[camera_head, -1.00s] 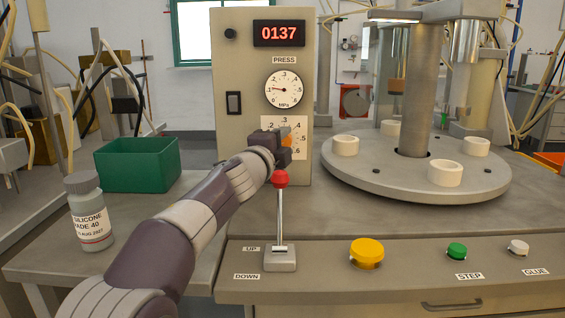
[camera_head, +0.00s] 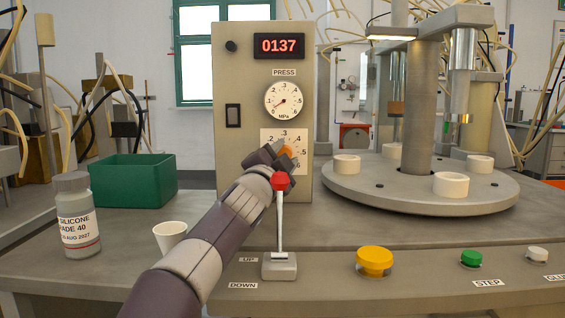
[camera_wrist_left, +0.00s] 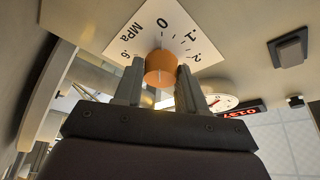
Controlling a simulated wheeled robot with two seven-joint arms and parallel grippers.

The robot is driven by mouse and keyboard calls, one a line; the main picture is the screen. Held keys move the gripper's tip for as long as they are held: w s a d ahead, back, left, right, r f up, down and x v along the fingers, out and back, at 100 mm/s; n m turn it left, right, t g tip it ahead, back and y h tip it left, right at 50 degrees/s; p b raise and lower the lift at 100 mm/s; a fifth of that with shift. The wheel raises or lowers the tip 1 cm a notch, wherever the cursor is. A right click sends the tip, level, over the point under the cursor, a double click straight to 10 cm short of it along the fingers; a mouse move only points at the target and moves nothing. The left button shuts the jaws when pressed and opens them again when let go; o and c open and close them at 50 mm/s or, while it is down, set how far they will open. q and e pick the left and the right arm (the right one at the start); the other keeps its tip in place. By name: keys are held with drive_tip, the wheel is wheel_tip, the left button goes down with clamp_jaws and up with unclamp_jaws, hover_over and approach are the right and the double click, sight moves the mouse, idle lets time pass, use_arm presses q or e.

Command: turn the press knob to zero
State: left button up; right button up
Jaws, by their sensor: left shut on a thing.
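The orange press knob (camera_head: 286,151) sits on the white dial plate (camera_head: 272,138) on the front of the grey press cabinet (camera_head: 230,75). My left gripper (camera_head: 284,158) is shut on the knob and hides much of it in the head view. In the left wrist view the knob (camera_wrist_left: 160,67) shows between the two fingers of my left gripper (camera_wrist_left: 160,84), and the plate's 0 mark stands just beyond it. The knob's own pointer is not clear. The round press gauge (camera_head: 284,101) has its needle toward the lower left, near 0. My right gripper is not in view.
A red-topped lever (camera_head: 280,220) stands in front of the cabinet, close to my left forearm. A white cup (camera_head: 170,235), a silicone bottle (camera_head: 77,215) and a green bin (camera_head: 130,180) are at left. A turntable (camera_head: 410,195) is at right, with buttons in front.

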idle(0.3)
use_arm(q)
drive_tip(key=o, duration=1)
drive_tip(key=shift+o, duration=0.2)
